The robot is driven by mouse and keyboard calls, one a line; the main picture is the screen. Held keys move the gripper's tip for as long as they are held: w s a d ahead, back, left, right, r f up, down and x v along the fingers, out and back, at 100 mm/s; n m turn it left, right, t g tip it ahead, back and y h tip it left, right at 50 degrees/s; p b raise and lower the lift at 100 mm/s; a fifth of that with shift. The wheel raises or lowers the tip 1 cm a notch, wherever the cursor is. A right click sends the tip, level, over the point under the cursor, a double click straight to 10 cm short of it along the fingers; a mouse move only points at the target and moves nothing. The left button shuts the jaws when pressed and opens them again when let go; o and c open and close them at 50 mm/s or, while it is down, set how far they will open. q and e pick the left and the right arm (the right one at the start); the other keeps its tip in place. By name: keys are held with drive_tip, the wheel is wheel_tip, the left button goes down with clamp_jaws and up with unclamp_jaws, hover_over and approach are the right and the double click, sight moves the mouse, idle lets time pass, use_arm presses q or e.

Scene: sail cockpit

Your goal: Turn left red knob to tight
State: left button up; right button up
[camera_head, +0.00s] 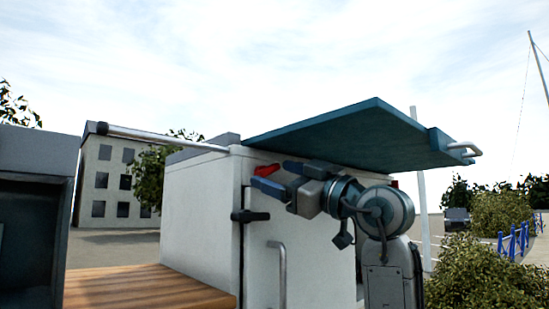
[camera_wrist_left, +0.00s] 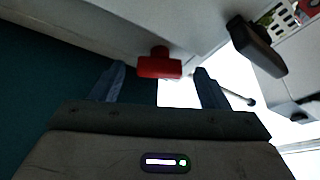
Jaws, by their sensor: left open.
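The left red knob (camera_head: 266,170) sits on the upper face of the white cabinet, under the teal lid. In the left wrist view the red knob (camera_wrist_left: 160,63) shows as a T-shaped handle, centred between the fingertips and at about their height in the picture. My left gripper (camera_head: 272,177) is open, with its two blue fingers pointing at the knob; in the wrist view the gripper (camera_wrist_left: 158,70) has clear gaps on both sides of the knob. I cannot tell whether the fingertips reach around it. My right gripper is not in view.
A teal lid (camera_head: 350,135) juts out just above my arm. A black latch (camera_head: 250,216) is on the white cabinet (camera_head: 200,215), with a grab handle (camera_head: 281,270) below. A small red part (camera_head: 395,184) shows behind my wrist. A wooden deck (camera_head: 140,287) lies at left.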

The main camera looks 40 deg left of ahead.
use_arm(q)
drive_tip(key=shift+p+x, duration=0.3)
drive_tip(key=shift+x, duration=0.5)
drive_tip(key=shift+r, duration=0.1)
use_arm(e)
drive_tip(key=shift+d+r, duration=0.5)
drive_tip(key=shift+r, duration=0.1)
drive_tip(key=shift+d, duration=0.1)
use_arm(q)
drive_tip(key=c, duration=1)
drive_tip(key=shift+b, duration=0.3)
drive_tip(key=shift+o, duration=0.2)
drive_tip(key=m+b, duration=0.1)
drive_tip(key=m+t+b, duration=0.1)
drive_tip(key=m, duration=0.1)
drive_tip(key=m+t+b, duration=0.1)
drive_tip(key=b, duration=0.1)
drive_tip(key=shift+s+f+m, duration=0.15)
drive_tip(key=shift+f+m, duration=0.15)
drive_tip(key=shift+m, duration=0.1)
drive_tip(key=m+t, duration=0.1)
drive_tip(key=m+t+b, duration=0.1)
drive_tip(key=m, duration=0.1)
drive_tip(key=shift+r+y, duration=0.25)
drive_tip(key=shift+y, duration=0.05)
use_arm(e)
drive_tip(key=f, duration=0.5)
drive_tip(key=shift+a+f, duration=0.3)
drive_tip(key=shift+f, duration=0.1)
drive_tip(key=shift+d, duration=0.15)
